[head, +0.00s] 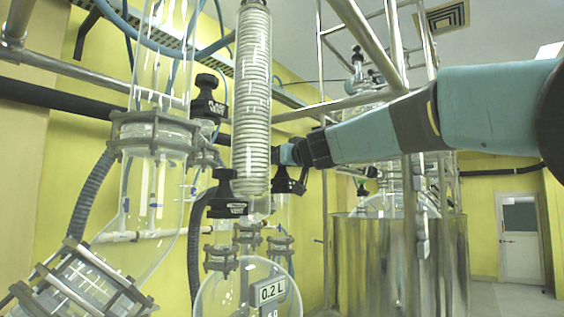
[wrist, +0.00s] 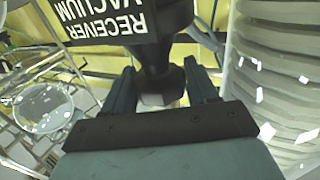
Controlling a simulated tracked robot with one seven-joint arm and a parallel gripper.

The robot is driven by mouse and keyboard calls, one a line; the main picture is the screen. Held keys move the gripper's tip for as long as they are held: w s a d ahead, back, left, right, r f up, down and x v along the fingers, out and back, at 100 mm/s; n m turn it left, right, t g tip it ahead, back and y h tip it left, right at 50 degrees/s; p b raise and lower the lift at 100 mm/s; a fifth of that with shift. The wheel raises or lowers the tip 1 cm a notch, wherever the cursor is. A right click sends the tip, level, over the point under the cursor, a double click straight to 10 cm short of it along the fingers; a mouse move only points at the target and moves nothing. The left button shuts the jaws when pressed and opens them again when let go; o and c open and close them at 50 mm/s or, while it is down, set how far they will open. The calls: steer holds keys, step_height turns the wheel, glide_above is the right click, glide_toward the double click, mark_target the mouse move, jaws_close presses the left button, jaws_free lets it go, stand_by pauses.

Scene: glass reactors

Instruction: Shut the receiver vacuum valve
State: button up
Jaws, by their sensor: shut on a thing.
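The receiver vacuum valve shows in the wrist view as a black label plate (wrist: 105,20) reading RECEIVER VACUUM, upside down, with a black handle (wrist: 155,62) below it. My gripper (wrist: 163,88) has one finger on each side of this handle and is shut on it. In the head view my gripper (head: 285,155) reaches in from the right, just right of the coil condenser. A black valve part (head: 289,182) sits just below the fingers there. The fingertips are partly hidden in the head view, and the handle's exact turn is hard to tell.
The glass coil condenser (head: 252,100) stands close left of my gripper. Another black valve (head: 226,195) and a labelled valve (head: 207,103) stand further left. A glass receiver (head: 240,292) marked 0.2 L hangs below. A steel vessel (head: 375,265) and metal frame stand right.

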steer(key=o, duration=0.7)
steer(key=shift+o, duration=0.2)
steer(key=n+g+y, duration=0.3)
steer(key=y, duration=0.1)
steer(key=shift+w+n+y, duration=0.1)
steer(key=shift+n+y, duration=0.3)
steer(key=n+g+y, duration=0.1)
steer(key=n+g, duration=0.1)
steer(key=g, duration=0.1)
steer(key=n+g+y, duration=0.2)
steer(key=g, duration=0.1)
steer(key=shift+y, duration=0.3)
steer(key=shift+n+g, duration=0.3)
steer(key=shift+c, duration=0.4)
